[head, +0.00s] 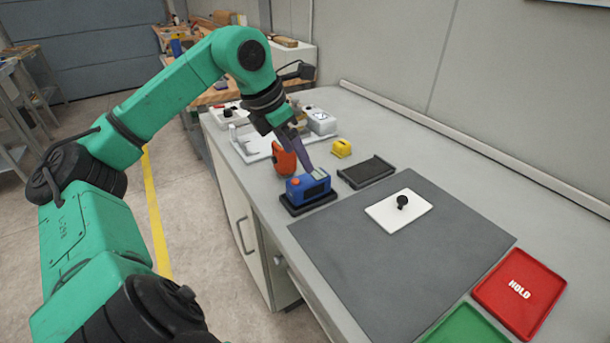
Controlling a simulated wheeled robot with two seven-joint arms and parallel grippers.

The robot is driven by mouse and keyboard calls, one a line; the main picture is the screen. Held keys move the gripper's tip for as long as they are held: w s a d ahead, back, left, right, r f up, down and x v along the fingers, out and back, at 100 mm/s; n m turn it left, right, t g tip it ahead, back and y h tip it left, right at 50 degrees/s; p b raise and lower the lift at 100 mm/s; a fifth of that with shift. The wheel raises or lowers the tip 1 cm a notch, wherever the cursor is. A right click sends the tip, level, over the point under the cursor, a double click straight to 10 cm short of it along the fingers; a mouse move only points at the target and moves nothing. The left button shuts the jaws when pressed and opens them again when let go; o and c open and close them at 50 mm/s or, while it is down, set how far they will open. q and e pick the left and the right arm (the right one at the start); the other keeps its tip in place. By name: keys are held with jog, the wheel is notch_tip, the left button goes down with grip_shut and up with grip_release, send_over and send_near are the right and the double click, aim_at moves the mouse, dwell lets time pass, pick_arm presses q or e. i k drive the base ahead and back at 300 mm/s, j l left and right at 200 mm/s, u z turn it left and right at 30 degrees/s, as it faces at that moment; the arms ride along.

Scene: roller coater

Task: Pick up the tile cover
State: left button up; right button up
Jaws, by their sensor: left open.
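The tile cover appears to be the flat white plate (385,213) with a black knob (402,201), lying on the dark grey mat (430,255). My left gripper (308,167) is to its left and farther back, pointing down just above or beside a blue device (316,188) with an orange button. It is open and well apart from the white plate. I cannot tell whether its fingers touch the blue device. My right gripper is out of view.
A red HOLD tray (520,291) and a green tray (466,328) lie at the front right. The mat around the plate is clear.

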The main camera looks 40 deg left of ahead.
aim_at(395, 212)
jog(key=k, duration=1)
